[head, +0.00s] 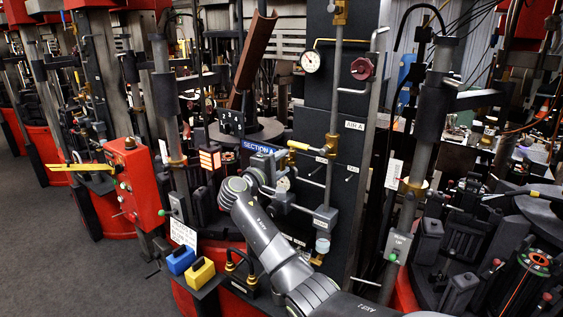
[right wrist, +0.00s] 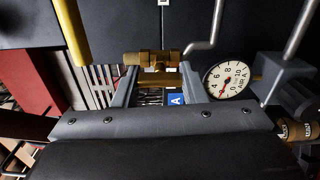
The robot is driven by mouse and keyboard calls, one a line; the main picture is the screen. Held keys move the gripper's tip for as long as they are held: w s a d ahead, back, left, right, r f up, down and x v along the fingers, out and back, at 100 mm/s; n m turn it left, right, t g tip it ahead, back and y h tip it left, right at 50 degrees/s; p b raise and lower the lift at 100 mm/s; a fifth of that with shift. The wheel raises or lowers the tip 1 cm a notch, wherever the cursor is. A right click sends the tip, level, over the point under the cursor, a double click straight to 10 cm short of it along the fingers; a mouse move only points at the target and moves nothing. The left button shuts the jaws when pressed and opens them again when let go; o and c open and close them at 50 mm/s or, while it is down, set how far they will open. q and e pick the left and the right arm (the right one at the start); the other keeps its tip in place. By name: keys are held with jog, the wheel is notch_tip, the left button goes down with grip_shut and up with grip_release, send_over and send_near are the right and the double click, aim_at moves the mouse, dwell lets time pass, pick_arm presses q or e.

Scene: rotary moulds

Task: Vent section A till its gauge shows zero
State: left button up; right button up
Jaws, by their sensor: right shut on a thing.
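In the right wrist view, my right gripper (right wrist: 157,80) is shut on a brass valve fitting (right wrist: 152,58), with one finger on either side. Beside it is a round white gauge (right wrist: 228,78) marked A with a red needle. The needle points down and left in the picture; its exact reading is too small to tell. Part of a blue sign with an A (right wrist: 176,99) shows between the fingers. In the head view, the blue section A sign (head: 260,147) is just above my right gripper (head: 264,171). The arm hides much of the fittings there. My left gripper is out of view.
A yellow-handled lever (head: 302,146) sits close by under the AIR A label; a yellow bar (right wrist: 71,30) also shows in the wrist view. Another gauge (head: 312,61) and a red handwheel (head: 362,68) are higher up. Pipes crowd the panel. Open floor (head: 60,250) lies at left.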

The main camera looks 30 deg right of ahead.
jog(key=shift+f, duration=0.1)
dwell(0.4)
jog(key=o, duration=1)
jog(key=shift+c, duration=0.2)
jog(key=shift+a, duration=0.15)
jog(key=b+v, duration=0.7)
jog(key=v, duration=1)
jog(key=shift+a, duration=0.1)
